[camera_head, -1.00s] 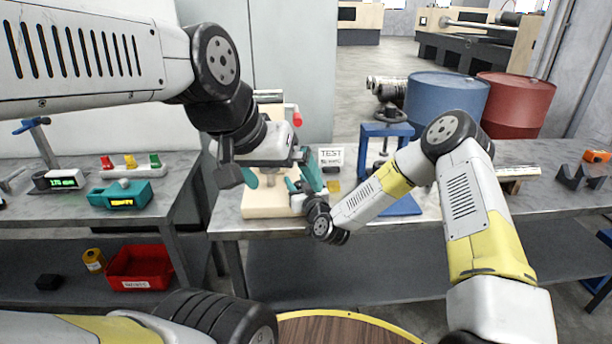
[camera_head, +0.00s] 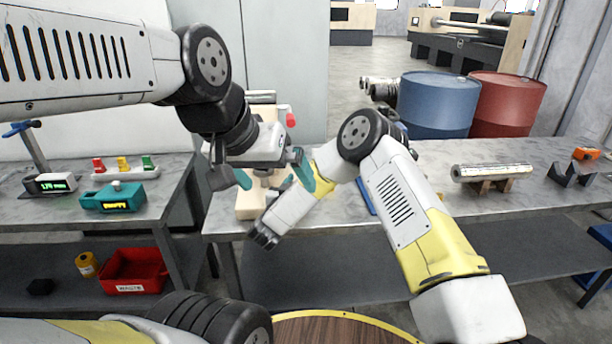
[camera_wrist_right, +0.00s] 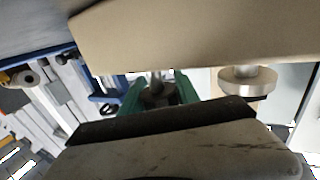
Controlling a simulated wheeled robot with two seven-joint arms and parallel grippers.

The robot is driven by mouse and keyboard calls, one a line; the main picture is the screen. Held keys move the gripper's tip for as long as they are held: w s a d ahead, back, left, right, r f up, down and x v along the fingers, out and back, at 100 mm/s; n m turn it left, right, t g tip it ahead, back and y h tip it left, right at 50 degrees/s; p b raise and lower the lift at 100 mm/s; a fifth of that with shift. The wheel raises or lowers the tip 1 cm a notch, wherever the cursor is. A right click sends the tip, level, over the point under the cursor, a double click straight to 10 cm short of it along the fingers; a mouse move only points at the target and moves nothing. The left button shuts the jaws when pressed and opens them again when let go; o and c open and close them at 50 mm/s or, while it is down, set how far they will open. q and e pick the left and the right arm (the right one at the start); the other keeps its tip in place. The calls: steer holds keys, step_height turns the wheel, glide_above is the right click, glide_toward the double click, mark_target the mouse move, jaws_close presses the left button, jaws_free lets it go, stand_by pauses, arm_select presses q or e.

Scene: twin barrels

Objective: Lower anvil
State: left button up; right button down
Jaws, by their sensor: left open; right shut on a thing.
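A beige machine (camera_head: 249,207) with a red knob (camera_head: 291,119) stands at the left end of the middle bench, partly hidden by my arms. In the right wrist view its beige body (camera_wrist_right: 190,35) fills the top, and a round metal disc (camera_wrist_right: 247,82), perhaps the anvil, shows at the right. My left gripper (camera_head: 273,178) is open in front of the machine, its teal fingers spread. My right gripper (camera_wrist_right: 158,93) is shut on a small dark grey part (camera_wrist_right: 156,96); I cannot tell its exact shape. In the head view the right fingers are hidden.
A blue barrel (camera_head: 437,106) and a red barrel (camera_head: 506,104) stand behind the bench. A metal cylinder (camera_head: 490,172) rests on a stand, with dark V-blocks (camera_head: 573,175) to its right. The left bench holds a teal device (camera_head: 120,197); a red bin (camera_head: 135,270) sits below.

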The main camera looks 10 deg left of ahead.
stand_by(0.3)
steer(key=c, duration=0.9)
jaws_free()
steer(key=s, duration=0.5)
steer(key=s+a, duration=0.1)
steer(key=s, duration=0.1)
steer(key=shift+s, duration=0.35)
